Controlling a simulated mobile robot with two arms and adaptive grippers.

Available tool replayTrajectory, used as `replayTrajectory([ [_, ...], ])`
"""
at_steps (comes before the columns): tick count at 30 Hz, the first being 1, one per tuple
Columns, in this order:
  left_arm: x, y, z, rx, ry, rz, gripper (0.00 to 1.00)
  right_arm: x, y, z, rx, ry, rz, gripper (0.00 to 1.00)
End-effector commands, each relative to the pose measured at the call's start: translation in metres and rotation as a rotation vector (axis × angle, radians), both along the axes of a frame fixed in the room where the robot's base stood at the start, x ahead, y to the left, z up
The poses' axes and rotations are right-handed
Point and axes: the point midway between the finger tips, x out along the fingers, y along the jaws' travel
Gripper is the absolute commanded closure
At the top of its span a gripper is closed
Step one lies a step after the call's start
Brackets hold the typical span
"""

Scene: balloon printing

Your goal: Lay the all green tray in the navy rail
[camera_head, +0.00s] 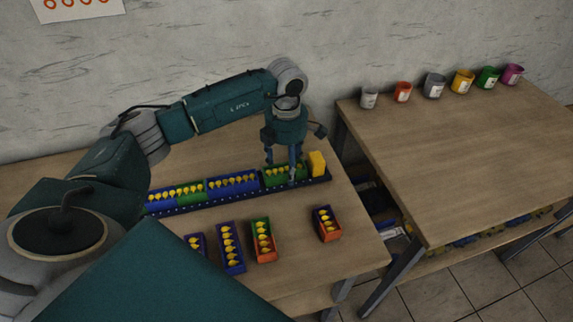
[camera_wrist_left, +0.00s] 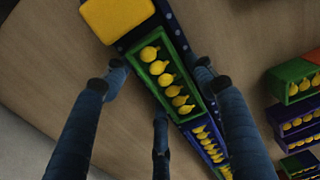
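The all green tray (camera_head: 277,179), holding yellow bulb-shaped pieces, lies along the right end of the navy rail (camera_head: 220,204), beside a yellow block (camera_head: 317,163). The tray (camera_wrist_left: 193,97) appears to sit in the rail, lined up with it, with a blue tray after it. My left gripper (camera_head: 282,167) points down over the green tray. In the left wrist view its fingers (camera_wrist_left: 160,76) are spread wide on both sides of the tray, with gaps showing. The gripper is open. My right gripper is not in view.
More trays fill the rail to the left, blue (camera_head: 233,184) and green with blue. In front stand loose trays: blue (camera_head: 230,248), green and orange (camera_head: 263,240), and blue and orange (camera_head: 327,223). A second table (camera_head: 460,150) at right carries several coloured cups.

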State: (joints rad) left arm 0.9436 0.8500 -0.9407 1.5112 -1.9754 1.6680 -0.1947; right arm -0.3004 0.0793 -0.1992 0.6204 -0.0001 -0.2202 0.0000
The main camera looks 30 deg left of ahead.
Motion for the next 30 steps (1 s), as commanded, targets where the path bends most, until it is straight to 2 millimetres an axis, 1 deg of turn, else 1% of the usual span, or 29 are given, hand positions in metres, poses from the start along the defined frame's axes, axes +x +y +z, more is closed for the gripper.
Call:
replayTrajectory([
  [10,0.000,0.000,0.001,0.000,0.000,0.000,0.29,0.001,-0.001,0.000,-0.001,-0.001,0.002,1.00],
  [14,0.001,0.000,0.011,0.000,-0.001,0.000,0.29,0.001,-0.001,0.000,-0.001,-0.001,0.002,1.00],
  [17,0.001,0.000,0.028,0.000,-0.004,0.000,0.29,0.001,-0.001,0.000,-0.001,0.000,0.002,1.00],
  [24,0.002,0.000,0.080,-0.001,-0.004,-0.001,0.29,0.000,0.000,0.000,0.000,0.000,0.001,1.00],
  [27,0.001,0.000,0.098,0.000,-0.004,0.000,0.29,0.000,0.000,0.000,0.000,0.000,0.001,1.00],
  [30,0.001,0.000,0.110,-0.001,-0.002,0.000,0.29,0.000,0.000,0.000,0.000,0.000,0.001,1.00],
])
